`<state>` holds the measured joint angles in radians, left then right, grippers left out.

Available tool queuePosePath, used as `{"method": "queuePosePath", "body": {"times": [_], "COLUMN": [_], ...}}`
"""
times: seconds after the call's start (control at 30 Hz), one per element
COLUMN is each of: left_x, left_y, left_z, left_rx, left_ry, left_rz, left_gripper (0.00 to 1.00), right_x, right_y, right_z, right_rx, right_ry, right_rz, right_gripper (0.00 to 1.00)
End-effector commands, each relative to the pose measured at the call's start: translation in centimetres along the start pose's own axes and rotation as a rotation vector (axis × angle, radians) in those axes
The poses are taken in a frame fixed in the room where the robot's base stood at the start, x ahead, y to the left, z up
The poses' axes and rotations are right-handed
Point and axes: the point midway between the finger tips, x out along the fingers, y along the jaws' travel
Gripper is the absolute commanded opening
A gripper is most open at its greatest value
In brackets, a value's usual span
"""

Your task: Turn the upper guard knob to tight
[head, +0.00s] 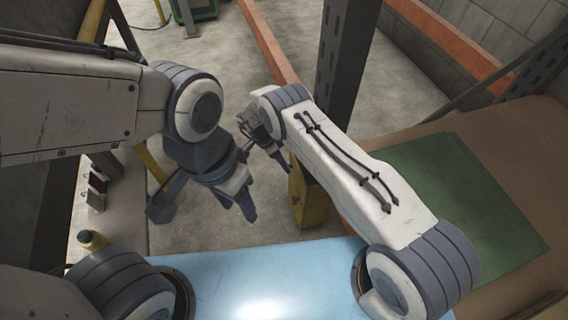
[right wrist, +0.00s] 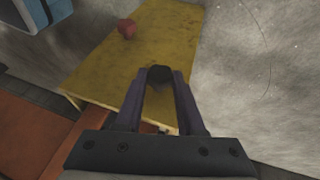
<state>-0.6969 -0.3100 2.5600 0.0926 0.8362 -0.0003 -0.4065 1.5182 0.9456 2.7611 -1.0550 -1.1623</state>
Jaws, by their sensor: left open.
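The yellow guard panel (right wrist: 140,50) fills the middle of the right wrist view, with a red knob (right wrist: 127,29) near one end and a dark round knob (right wrist: 159,73) further along. I cannot tell which knob is the upper one. My right gripper (right wrist: 160,78) has its fingertips on either side of the dark knob; whether they press on it is unclear. In the head view my right gripper (head: 282,161) is small and partly hidden by its own arm, next to a yellow piece (head: 310,200). My left gripper (head: 245,203) is open and empty, left of the yellow piece.
A light blue surface (head: 270,280) lies in front. A brown board with a green mat (head: 470,195) is at the right. An upright dark post (head: 345,60) and an orange beam (head: 270,45) stand beyond my right arm. Bare concrete floor shows around the grippers.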

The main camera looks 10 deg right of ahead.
Motion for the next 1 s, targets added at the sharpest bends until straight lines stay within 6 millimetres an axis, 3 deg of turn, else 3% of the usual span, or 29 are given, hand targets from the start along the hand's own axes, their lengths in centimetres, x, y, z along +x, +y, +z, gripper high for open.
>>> {"method": "queuePosePath", "body": {"times": [0.07, 0.37, 0.7, 1.0], "left_x": [0.0, -1.0, -5.4, -8.1], "left_y": [0.0, 0.1, 0.4, 0.6], "left_z": [0.0, -0.1, -0.3, -0.4], "left_rx": [0.000, 0.000, 0.000, 0.000], "left_ry": [0.000, 0.000, 0.000, 0.000], "left_rz": [0.000, 0.000, 0.000, 0.000], "left_gripper": [0.50, 0.50, 0.50, 0.50], "right_x": [0.0, -0.3, -0.6, -0.3], "right_y": [0.0, 0.3, 0.8, 1.0], "right_z": [0.0, -0.1, -0.1, 0.1], "right_rx": [0.000, 0.009, 0.074, 0.137], "right_ry": [0.000, 0.000, 0.000, 0.000], "right_rz": [0.001, -0.021, -0.187, -0.351], "right_gripper": [0.00, 0.00, 0.00, 0.00]}}
